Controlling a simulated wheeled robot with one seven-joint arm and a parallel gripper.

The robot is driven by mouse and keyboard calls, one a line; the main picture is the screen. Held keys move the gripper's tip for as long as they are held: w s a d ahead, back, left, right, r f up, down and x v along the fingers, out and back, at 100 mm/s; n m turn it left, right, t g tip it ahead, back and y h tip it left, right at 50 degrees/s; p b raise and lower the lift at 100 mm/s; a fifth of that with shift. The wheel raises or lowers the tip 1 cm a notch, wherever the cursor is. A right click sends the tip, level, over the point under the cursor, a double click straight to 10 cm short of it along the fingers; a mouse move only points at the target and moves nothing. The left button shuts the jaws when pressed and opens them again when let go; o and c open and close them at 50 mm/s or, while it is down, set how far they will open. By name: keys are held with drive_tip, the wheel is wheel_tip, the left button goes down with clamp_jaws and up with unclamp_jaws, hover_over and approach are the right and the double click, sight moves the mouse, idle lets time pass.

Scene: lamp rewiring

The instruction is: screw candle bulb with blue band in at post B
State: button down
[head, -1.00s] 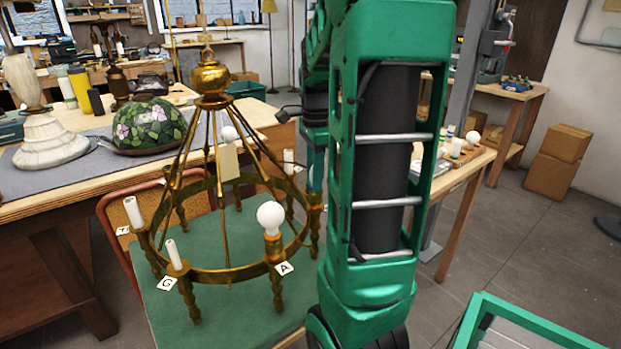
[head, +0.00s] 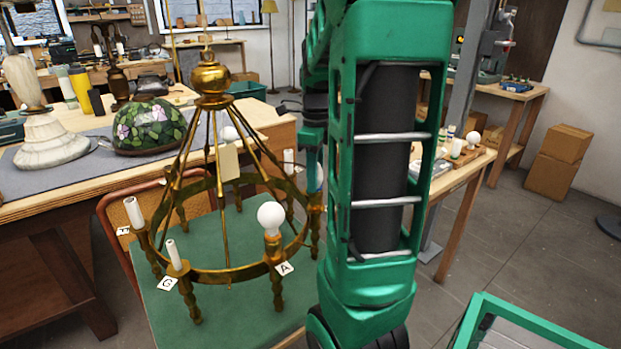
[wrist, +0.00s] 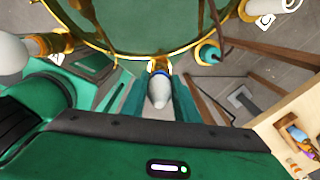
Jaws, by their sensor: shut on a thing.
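In the wrist view my gripper (wrist: 158,98) is shut on the candle bulb with the blue band (wrist: 158,92). The pale bulb body is between the fingers and its blue band faces the chandelier. The bulb's base end is at a brass post (wrist: 158,65) on the ring, in line with it; I cannot tell how deep it sits. No letter shows at this post, but it lies beside the round-bulb post, consistent with post B.
A round white bulb (head: 271,215) sits on post A, with its label (head: 284,268). White candle sleeves stand at other posts, one by label G (head: 167,284). In the wrist view a teal-topped post (wrist: 208,53) and label C (wrist: 264,20) are to the right.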

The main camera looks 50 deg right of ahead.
drive_tip(key=m, duration=0.4)
drive_tip(key=shift+d+m, duration=0.1)
drive_tip(key=shift+m, duration=0.3)
drive_tip(key=c, duration=1.3)
unclamp_jaws()
